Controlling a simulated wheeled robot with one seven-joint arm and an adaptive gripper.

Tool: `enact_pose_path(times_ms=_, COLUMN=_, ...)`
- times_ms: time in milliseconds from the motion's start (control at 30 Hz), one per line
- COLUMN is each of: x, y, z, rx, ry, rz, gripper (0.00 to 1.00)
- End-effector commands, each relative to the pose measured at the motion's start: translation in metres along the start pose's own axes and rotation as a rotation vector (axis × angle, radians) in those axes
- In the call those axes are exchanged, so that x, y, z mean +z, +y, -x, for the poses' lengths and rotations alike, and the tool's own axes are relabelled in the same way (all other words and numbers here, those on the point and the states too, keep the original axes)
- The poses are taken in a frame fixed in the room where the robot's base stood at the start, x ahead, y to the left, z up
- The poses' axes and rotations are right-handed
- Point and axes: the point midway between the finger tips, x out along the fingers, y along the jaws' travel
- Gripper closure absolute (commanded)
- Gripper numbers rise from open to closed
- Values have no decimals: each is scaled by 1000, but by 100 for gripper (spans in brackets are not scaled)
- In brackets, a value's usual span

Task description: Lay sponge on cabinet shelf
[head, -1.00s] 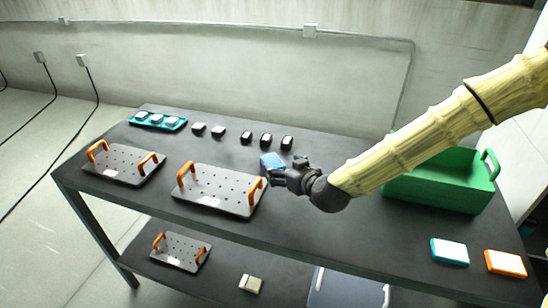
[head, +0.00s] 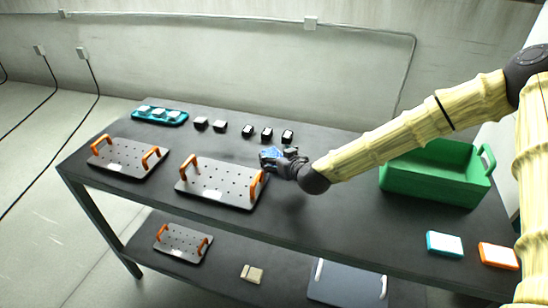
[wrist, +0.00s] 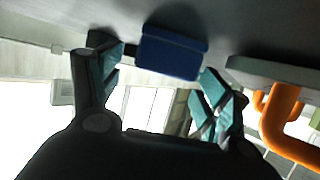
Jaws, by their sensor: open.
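A blue block (head: 268,151), perhaps the sponge, sits on the dark table top just beyond the perforated plate with orange handles. In the wrist view the blue block (wrist: 170,54) lies ahead of the fingertips and between their lines, with a darker layer along one side. My gripper (head: 272,158) is at the block and partly hides it in the head view. In the wrist view my gripper (wrist: 160,70) is open, with teal-padded fingers spread to either side and nothing visibly clamped. No cabinet shelf can be made out for certain.
A perforated plate (head: 217,187) with orange handles is close beside my gripper; one handle (wrist: 285,120) shows at right in the wrist view. A green bin (head: 430,185), a teal-edged block (head: 444,243) and an orange-edged block (head: 498,255) stand right. Several small dark blocks line the back.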

Motion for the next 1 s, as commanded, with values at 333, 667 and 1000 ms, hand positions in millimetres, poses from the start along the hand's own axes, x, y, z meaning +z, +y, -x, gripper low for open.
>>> enact_pose_path(times_ms=333, x=0, y=-1, z=-22, rx=-2, ry=-1, rz=0, gripper=23)
enact_pose_path(times_ms=667, x=0, y=-1, z=-22, rx=-2, ry=0, rz=0, gripper=47)
enact_pose_path(times_ms=1000, x=0, y=-1, z=-22, rx=-1, ry=0, rz=0, gripper=66)
